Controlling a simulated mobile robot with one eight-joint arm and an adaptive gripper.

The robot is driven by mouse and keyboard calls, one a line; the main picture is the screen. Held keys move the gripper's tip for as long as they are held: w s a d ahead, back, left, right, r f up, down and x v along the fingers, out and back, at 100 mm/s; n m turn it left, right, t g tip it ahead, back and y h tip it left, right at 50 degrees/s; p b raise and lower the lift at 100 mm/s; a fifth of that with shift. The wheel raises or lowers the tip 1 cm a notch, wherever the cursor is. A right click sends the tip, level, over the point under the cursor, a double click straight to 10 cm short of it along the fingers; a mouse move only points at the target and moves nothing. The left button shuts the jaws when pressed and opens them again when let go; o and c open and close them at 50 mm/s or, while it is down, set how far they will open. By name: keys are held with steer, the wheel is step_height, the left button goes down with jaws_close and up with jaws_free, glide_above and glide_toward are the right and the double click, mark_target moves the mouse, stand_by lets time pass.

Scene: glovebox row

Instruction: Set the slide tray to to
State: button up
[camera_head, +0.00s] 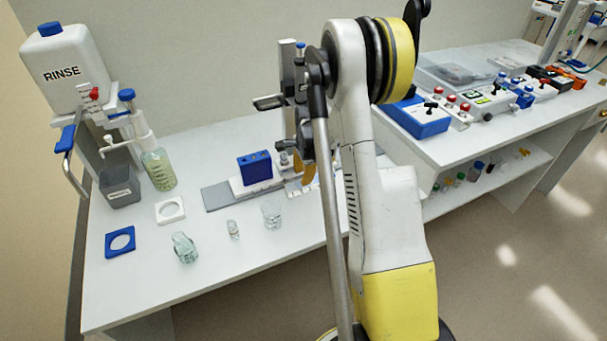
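A flat grey plate or rail (218,196) lies on the left bench, with a white slide piece and a blue block (255,168) on it. It looks like the slide tray, but I cannot be sure. Its right part runs behind my arm, so its full length and end position are hidden. My white and yellow arm (385,210) stands in front of the bench and crosses the middle of the picture.
A RINSE bottle (62,70), a grey bin (120,186) and a green-tinted bottle (158,170) stand at left. Small glassware (185,248) and a blue ring holder (120,241) stand near the front. The right bench holds control boxes (418,117).

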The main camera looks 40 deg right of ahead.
steer(key=shift+r, duration=0.15)
step_height(320, 180, up, 12)
steer(key=s, duration=0.2)
steer(key=shift+a+f, duration=0.25)
stand_by(0.5)
steer(key=s+a+r+n+t, duration=0.1)
steer(key=s+a+r+n, duration=0.4)
steer(key=a, duration=0.3)
steer(key=s+a+r+n+t, duration=0.1)
steer(key=s+a+r+n, duration=0.2)
steer(key=a+r+n, duration=0.35)
steer(key=s+a+n+t, duration=0.3)
steer(key=s+a+n, duration=0.6)
steer(key=s+a, duration=0.2)
steer(key=shift+s+a+r, duration=0.35)
steer(key=shift+a, duration=0.7)
